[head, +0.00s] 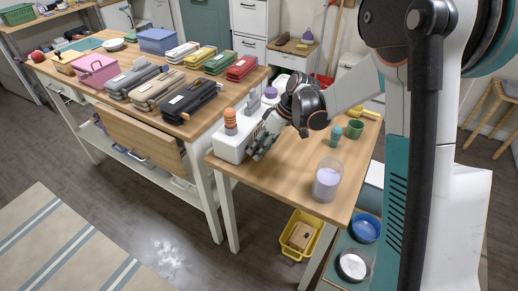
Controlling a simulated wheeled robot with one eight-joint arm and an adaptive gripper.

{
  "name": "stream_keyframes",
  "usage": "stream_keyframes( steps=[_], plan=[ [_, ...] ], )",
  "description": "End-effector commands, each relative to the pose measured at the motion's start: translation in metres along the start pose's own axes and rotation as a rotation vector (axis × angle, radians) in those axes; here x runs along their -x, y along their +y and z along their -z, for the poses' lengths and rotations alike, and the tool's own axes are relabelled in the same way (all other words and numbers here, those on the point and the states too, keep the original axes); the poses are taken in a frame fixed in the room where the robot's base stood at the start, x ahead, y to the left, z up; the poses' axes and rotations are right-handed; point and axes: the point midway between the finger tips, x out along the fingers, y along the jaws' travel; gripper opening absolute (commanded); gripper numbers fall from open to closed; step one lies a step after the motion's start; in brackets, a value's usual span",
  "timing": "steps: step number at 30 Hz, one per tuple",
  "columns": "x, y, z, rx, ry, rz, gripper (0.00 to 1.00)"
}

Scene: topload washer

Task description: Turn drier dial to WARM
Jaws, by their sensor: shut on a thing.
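A small white machine (230,148), seemingly the drier, stands at the left end of the near wooden table. A stacked orange piece (230,121) rises from its top. My gripper (262,146) reaches down from the right to the machine's front right side. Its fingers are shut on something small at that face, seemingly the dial. The fingers hide the dial, and its markings and setting cannot be read. My gripper and wrist cover much of the machine's right part.
A clear jar (327,180) with pale contents and green cups (354,129) stand on the table (290,187). A yellow crate (297,255) sits below. A long table behind holds several folded cloth bundles (190,105) and a pink basket (97,70).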

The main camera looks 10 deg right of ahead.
Motion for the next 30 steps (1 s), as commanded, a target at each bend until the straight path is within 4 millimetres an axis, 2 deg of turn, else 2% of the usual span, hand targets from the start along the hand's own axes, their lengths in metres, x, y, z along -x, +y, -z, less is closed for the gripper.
stream_keyframes(
  steps=[15,30],
  plan=[
    [-0.003,0.0096,-0.001,-0.161,0.001,0.384,0.03],
    [-0.0028,0.0098,-0.0009,-0.213,0.001,0.512,0.03]
  ],
)
